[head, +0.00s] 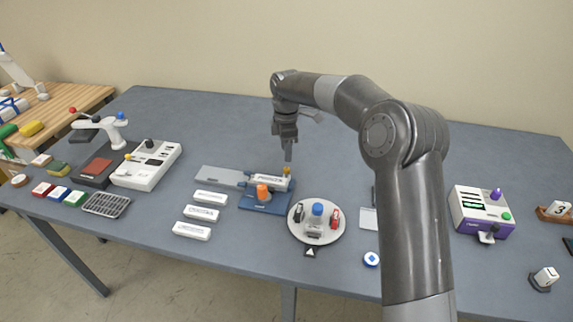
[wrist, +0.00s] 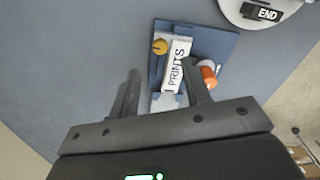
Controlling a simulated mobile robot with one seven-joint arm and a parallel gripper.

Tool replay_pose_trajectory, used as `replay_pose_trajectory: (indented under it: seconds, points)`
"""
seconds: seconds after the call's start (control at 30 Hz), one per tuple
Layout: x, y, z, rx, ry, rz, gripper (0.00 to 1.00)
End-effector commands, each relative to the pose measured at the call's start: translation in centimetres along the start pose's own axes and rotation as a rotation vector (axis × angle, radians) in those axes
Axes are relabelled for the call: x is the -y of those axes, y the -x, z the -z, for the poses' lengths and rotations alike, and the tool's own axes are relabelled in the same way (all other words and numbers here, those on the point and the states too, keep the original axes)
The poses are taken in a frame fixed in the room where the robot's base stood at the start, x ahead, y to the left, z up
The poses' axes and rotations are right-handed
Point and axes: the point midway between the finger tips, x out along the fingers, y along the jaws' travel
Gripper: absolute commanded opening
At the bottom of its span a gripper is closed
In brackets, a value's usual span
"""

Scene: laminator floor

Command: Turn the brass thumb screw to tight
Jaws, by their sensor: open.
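The brass thumb screw (head: 287,170) is a small yellow knob at the right end of a white block (head: 268,182) on a blue base (head: 250,204). In the wrist view the screw (wrist: 160,46) lies beyond the fingertips, beside the block labelled PRINTS (wrist: 177,66). My gripper (head: 288,158) hangs just above the screw, fingers pointing down, apparently not touching it. An orange knob (head: 263,192) stands at the front of the base. I cannot tell how tight the screw is.
Several white labelled blocks (head: 202,213) lie left of the base, and a grey plate (head: 222,176) adjoins it. A round white turntable (head: 327,233) with small items stands close at the right. The table behind the base is clear.

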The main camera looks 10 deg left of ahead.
Motion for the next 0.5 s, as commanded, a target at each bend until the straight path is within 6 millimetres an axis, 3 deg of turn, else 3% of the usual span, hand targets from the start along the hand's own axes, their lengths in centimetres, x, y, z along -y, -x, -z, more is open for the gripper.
replay_pose_trajectory:
  seconds: [0.2, 0.5]
  points:
    - [0.1, -4.2, 0.0, -0.001, -0.002, 0.002, 0.44]
    - [0.0, -6.5, -0.1, 0.0, -0.002, 0.0, 0.44]
